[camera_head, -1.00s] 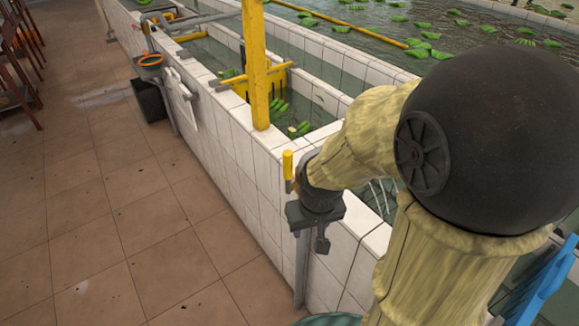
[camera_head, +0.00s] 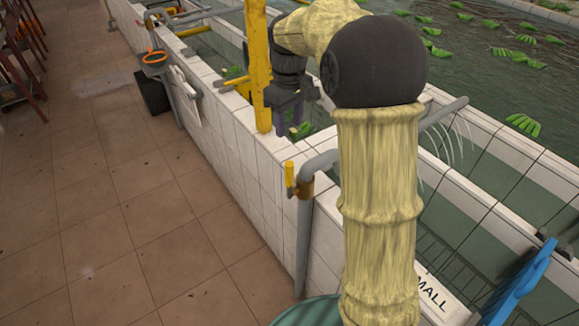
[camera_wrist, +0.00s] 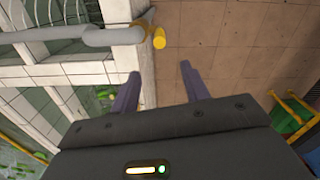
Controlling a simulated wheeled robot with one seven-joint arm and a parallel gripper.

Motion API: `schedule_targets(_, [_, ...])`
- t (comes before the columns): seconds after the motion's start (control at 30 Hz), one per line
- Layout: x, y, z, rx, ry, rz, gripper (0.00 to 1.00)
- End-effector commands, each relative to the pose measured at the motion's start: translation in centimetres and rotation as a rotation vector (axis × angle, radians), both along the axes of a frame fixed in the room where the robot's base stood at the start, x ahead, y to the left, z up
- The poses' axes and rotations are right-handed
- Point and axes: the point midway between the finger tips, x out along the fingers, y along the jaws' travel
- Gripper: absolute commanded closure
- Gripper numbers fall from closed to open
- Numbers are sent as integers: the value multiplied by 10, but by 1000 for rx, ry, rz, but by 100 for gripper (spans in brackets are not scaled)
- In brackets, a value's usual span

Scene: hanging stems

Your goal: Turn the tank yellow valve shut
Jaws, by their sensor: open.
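The yellow valve handle (camera_head: 290,178) stands upright beside a brownish collar on a grey pipe (camera_head: 304,230) at the tank's outer wall. In the wrist view the yellow handle (camera_wrist: 159,40) shows end-on, beyond my fingertips and roughly between them. The grey pipe (camera_wrist: 95,38) runs left from it there. My gripper (camera_wrist: 160,72) is open, with two purple fingers apart and nothing between them. In the head view my gripper (camera_head: 288,122) is above and behind the valve, near the yellow post, apart from the handle. My arm hides part of the pipe and tank.
White-tiled tank walls (camera_head: 270,150) run along the floor edge, with water and green leaves inside. A yellow post (camera_head: 258,70) stands on the wall close to my gripper. An orange ring (camera_head: 154,58) is farther back.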

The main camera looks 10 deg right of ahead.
Motion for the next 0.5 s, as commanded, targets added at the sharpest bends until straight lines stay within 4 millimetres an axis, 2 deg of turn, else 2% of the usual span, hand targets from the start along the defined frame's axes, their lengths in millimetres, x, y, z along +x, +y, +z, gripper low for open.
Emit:
schedule_targets(0.27, [0,-2,-3,0,0,-5,54])
schedule_targets(0.5, [-1,-2,-27,1,3,-7,54])
